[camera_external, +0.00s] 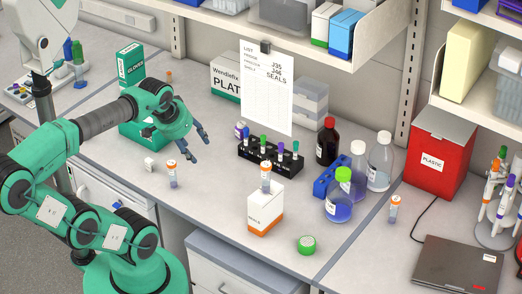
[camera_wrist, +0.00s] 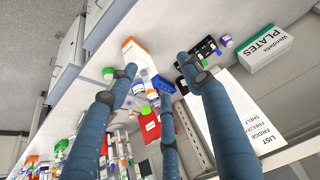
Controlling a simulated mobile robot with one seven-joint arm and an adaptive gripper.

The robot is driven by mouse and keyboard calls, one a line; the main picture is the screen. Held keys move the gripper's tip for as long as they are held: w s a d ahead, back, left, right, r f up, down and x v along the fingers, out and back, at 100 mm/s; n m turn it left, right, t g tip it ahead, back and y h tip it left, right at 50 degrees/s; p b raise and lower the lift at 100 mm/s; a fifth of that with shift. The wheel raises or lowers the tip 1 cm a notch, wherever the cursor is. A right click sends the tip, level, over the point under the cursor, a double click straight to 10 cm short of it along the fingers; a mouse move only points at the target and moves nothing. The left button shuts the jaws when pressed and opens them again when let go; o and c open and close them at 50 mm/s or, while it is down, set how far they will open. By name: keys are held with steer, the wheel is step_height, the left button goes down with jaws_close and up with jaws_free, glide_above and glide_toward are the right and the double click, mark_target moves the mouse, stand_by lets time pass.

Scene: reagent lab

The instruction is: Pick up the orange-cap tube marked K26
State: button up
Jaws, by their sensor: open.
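Several orange-cap tubes show in the external view. One (camera_external: 172,178) stands on the bench front left of my gripper. Another (camera_external: 265,178) stands on top of a white and orange box (camera_external: 264,212). A third (camera_external: 394,212) stands at the right, near the laptop. An orange cap (camera_external: 169,75) also shows at the back left, beside the gloves box. The markings are too small to read, so I cannot tell which is K26. My gripper (camera_external: 196,148) is open and empty, above the bench, left of the black rack. Its spread fingers (camera_wrist: 158,68) fill the middle of the wrist view.
A black rack (camera_external: 270,156) of tubes stands mid-bench, with bottles (camera_external: 327,142) to its right. A hanging list (camera_external: 266,90), green gloves box (camera_external: 131,62), red bin (camera_external: 440,160) and laptop (camera_external: 458,268) surround it. A green cap (camera_external: 306,245) lies near the front edge. The front-left bench is mostly clear.

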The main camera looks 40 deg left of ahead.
steer(key=m+g+y+p, duration=0.1)
steer(key=m+g+p, duration=0.65)
steer(key=p, duration=0.25)
glide_above(174, 162)
steer(key=w+d, duration=0.1)
step_height(174, 162, down, 18)
steer(key=shift+r, duration=0.2)
steer(key=shift+w+f+m+t, duration=0.1)
steer(key=shift+f+m+t, duration=0.05)
steer(key=shift+m+t, duration=0.1)
steer(key=shift+s+a+f+b, duration=0.1)
steer(key=shift+s+a+f, duration=0.05)
steer(key=shift+f, duration=1.2)
steer(key=shift+s+a+f+b, duration=0.1)
steer(key=shift+s+f+b, duration=0.05)
steer(key=shift+f, duration=1.25)
steer(key=shift+s+a+f+b, duration=0.1)
steer(key=shift+s+a+f, duration=0.05)
steer(key=shift+f, duration=1.2)
steer(key=shift+f, duration=0.1)
